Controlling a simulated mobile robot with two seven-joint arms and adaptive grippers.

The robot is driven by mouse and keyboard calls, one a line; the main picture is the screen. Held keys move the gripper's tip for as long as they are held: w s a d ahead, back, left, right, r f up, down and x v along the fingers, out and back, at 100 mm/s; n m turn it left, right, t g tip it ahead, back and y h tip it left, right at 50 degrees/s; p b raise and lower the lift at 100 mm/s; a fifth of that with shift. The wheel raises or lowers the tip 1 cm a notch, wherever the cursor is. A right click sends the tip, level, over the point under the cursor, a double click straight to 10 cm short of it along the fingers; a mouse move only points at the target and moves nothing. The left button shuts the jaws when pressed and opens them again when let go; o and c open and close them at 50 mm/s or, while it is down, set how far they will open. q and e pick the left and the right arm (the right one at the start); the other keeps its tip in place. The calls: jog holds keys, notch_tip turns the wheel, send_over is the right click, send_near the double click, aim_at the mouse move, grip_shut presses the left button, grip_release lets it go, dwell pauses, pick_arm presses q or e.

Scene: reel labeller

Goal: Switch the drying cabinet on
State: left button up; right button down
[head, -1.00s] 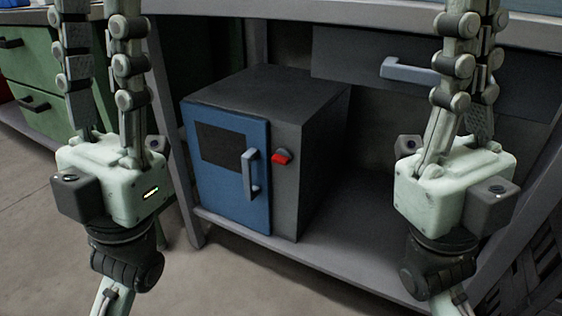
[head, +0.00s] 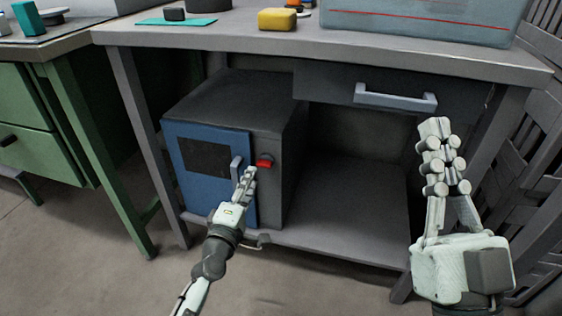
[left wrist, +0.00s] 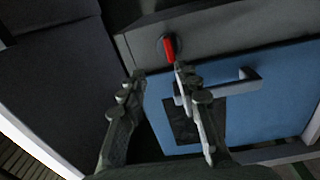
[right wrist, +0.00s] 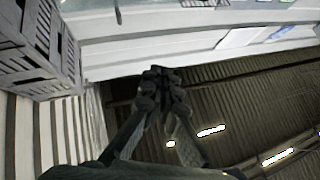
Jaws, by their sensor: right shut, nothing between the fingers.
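The drying cabinet (head: 290,115) is a dark grey box with a blue door (head: 215,200) on the shelf under the bench. Its red switch (head: 265,163) sits on the grey front panel right of the door handle (head: 236,168), its red bar lying about level. My left gripper (head: 250,172) is just in front of the panel, between handle and switch. In the left wrist view its fingers (left wrist: 160,73) are apart and empty, with the red switch (left wrist: 169,48) just beyond the tips; I see no clear contact. My right gripper (head: 436,125) is shut and empty, raised at the right.
The bench top (head: 240,40) overhangs the cabinet, with a yellow object (head: 277,19) and a clear bin (head: 415,20) on it. A drawer handle (head: 395,97) juts out near my right gripper. The shelf (head: 350,205) right of the cabinet is clear.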

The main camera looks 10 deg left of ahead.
aim_at(263, 167)
pick_arm(q)
jog(key=w, duration=0.2)
jog(key=w+f, duration=0.1)
jog(key=w, duration=0.2)
jog(key=w+d, duration=0.1)
jog(key=w, duration=0.1)
jog(key=shift+w+f+b, duration=0.2)
jog(key=shift+w+b, duration=0.15)
jog(key=shift+b, duration=0.05)
grip_shut()
